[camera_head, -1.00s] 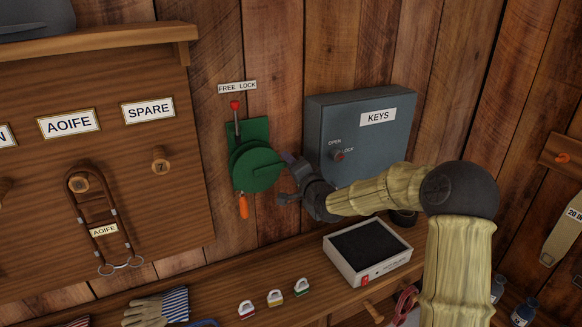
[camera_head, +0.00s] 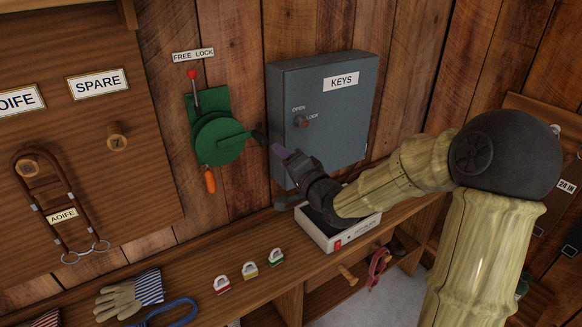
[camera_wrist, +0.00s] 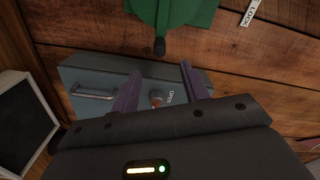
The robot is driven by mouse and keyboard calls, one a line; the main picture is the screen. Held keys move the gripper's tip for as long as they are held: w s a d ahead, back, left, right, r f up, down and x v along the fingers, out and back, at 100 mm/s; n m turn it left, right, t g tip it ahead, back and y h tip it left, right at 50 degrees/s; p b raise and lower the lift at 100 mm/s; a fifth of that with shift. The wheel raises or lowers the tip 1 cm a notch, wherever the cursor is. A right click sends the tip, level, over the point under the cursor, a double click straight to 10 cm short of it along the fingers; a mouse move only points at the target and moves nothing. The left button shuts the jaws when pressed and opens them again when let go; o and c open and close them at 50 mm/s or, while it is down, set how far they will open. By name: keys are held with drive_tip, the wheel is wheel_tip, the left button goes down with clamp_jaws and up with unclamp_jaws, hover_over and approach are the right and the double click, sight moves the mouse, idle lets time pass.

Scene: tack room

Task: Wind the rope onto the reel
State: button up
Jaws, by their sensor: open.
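The green reel (camera_head: 218,140) is mounted on a green plate on the plank wall. Its crank points right and ends in a black knob (camera_head: 258,137). A lever with a red knob (camera_head: 192,75) stands above the reel, under a FREE LOCK label (camera_head: 193,55). An orange piece (camera_head: 210,181) hangs below the reel; no length of rope can be made out. My gripper (camera_head: 278,167) is open and empty, to the right of and below the crank knob. In the wrist view, the purple fingers (camera_wrist: 160,85) are apart, and the black knob (camera_wrist: 160,46) shows beyond them, not between them.
A grey KEYS cabinet (camera_head: 322,115) is on the wall just right of the reel, behind my gripper. A peg board (camera_head: 60,160) is at left.

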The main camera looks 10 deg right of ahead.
drive_tip(key=v, duration=0.3)
drive_tip(key=s+d+f+n+g+h+p, duration=0.2)
drive_tip(key=s+d+f+n+g+h, duration=0.15)
drive_tip(key=s+f+g, duration=0.2)
drive_tip(key=s+d+f+n+g+h+p, duration=0.2)
drive_tip(key=s+f+g+h, duration=0.2)
drive_tip(key=s+f, duration=0.15)
drive_tip(key=s+d+n+g+p, duration=0.1)
drive_tip(key=s+g, duration=0.3)
drive_tip(key=s, duration=0.7)
drive_tip(key=shift+s+d+r+n+p, duration=0.25)
drive_tip(key=shift+d+n, duration=0.25)
drive_tip(key=shift+n, duration=0.35)
